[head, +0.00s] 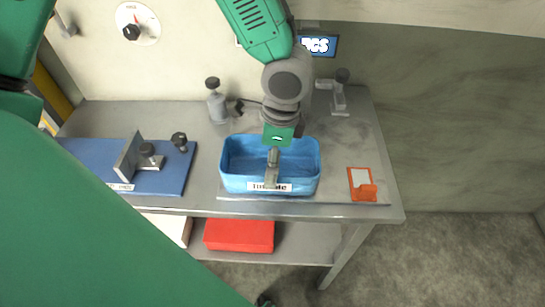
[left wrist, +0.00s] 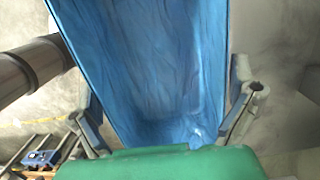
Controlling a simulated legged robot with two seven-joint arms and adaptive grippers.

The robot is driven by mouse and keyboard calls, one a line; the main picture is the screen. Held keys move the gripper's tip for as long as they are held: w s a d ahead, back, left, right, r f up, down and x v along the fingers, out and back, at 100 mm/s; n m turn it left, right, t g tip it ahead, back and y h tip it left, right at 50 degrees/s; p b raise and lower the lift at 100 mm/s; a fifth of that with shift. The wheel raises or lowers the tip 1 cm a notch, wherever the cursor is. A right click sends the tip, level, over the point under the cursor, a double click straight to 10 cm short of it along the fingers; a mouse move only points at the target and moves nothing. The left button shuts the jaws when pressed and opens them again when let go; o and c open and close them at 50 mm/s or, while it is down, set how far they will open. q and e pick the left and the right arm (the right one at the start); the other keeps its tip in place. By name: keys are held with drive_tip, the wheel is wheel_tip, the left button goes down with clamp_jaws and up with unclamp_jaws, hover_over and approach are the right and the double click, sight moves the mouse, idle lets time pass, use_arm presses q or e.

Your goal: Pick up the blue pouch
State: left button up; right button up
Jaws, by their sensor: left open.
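The blue pouch (head: 233,180), an open-topped box shape with a white label on its front, sits upright on the grey workbench in the head view. My left gripper (head: 271,172) points down over it, and a finger overlaps the pouch's front wall and label. In the left wrist view the blue pouch (left wrist: 150,70) fills the middle, and my left gripper (left wrist: 165,112) has its fingers apart on either side of it. I cannot tell whether a finger touches the pouch. My right gripper does not show.
The grey workbench (head: 335,175) holds a blue board (head: 170,180) with a metal bracket at left, an orange holder (head: 362,186) at right, and a grey bottle-like fixture (head: 217,105) behind. A red box (head: 240,235) lies on the lower shelf. Bench right of the pouch is mostly clear.

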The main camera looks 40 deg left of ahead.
use_arm(q)
drive_tip(key=shift+s, duration=0.1)
drive_tip(key=c, duration=0.6)
drive_tip(key=shift+o, duration=0.2)
